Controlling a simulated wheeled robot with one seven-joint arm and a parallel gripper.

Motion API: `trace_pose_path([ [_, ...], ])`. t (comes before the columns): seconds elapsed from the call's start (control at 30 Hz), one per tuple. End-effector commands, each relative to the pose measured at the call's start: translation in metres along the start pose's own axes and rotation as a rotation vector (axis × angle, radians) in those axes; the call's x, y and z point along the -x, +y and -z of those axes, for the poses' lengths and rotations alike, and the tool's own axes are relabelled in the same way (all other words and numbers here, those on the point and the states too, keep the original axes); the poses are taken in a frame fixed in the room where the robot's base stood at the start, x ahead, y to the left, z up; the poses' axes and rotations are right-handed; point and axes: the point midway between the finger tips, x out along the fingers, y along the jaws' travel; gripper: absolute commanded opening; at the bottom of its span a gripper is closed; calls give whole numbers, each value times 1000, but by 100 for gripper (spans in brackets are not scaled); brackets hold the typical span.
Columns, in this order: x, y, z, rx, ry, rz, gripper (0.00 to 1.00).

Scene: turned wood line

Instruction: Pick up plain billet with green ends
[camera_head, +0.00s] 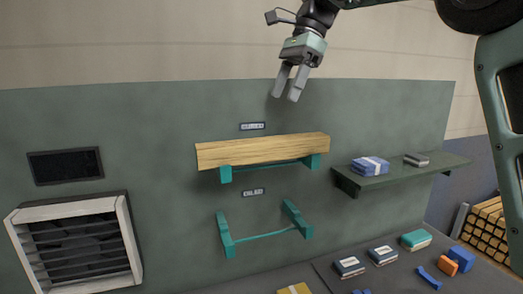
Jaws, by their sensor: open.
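A long plain wooden billet (262,151) lies across the two teal arms of the upper wall rack (226,175). Its left end face looks wood-coloured, and I cannot make out green on either end. My gripper (286,98) hangs above the billet in the picture, pointing down, with its two fingers apart and nothing between them. The gripper is clear of the billet. No billet with clearly green ends can be made out in this view.
A lower teal rack (265,235) is empty. A shelf (436,163) at right holds a blue cloth stack (370,166) and a dark block (416,159). Several small items lie on the bench (330,268). A pile of billets (490,231) is at far right. A louvred vent (78,247) is at left.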

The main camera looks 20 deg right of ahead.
Motion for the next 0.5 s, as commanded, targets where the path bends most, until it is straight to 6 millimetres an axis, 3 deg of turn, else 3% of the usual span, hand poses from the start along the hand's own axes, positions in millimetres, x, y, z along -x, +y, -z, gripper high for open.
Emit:
trace_pose_path([
  [0.3, -61, 1, -1, 2, 1, -2, 66],
  [0.5, -76, 0, -1, 2, 1, 0, 66],
])
